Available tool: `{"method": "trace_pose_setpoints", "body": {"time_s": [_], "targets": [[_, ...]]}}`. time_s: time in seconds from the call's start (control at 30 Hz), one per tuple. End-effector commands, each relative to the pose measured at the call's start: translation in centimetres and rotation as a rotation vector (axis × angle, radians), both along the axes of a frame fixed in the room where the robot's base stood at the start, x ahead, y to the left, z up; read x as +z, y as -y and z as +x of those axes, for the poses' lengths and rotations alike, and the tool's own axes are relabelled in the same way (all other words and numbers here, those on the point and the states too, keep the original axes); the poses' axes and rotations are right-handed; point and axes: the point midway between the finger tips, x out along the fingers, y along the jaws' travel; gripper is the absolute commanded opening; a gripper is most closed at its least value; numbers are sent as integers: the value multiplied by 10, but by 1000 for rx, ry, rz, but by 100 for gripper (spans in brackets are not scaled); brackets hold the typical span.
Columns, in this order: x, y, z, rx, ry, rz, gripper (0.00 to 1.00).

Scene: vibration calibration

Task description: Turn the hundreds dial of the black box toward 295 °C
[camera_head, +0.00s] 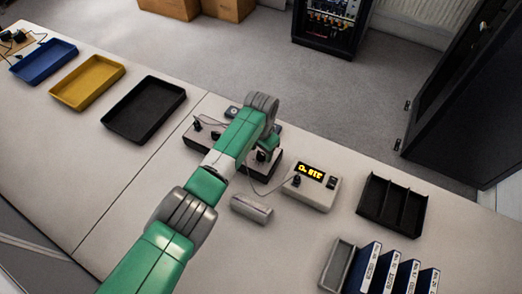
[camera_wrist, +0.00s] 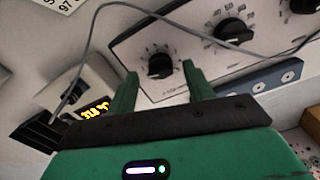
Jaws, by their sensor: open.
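The black box (camera_head: 268,172) has a pale top panel with black dials and lies under my arm in the head view, partly hidden. In the wrist view its pale panel (camera_wrist: 200,53) carries a row of black dials. My gripper (camera_wrist: 160,70) is open, its two green fingers apart and pointing at the panel. The nearest dial (camera_wrist: 160,66) shows between the fingertips, with a gap on both sides. The middle dial (camera_wrist: 231,31) and another dial (camera_wrist: 304,4) sit up and to the right. I cannot read which dial is the hundreds.
A white meter (camera_head: 312,187) with a lit yellow display stands right of the box; a thin cable runs to it and also crosses the wrist view (camera_wrist: 190,32). A small grey block (camera_head: 251,209) lies in front. A black divided tray (camera_head: 391,205) and blue binders (camera_head: 385,270) are at right.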

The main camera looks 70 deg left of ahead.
Motion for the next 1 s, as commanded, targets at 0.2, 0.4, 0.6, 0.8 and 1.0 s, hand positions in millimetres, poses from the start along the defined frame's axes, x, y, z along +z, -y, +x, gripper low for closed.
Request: {"method": "trace_pose_setpoints", "body": {"time_s": [0.2,0.4,0.6,0.8,1.0], "targets": [[49,-1,0,0,2,2,52],[66,-1,0,1,1,2,52],[66,-1,0,1,1,1,52],[66,-1,0,1,1,1,52],[66,-1,0,0,1,1,52]]}}
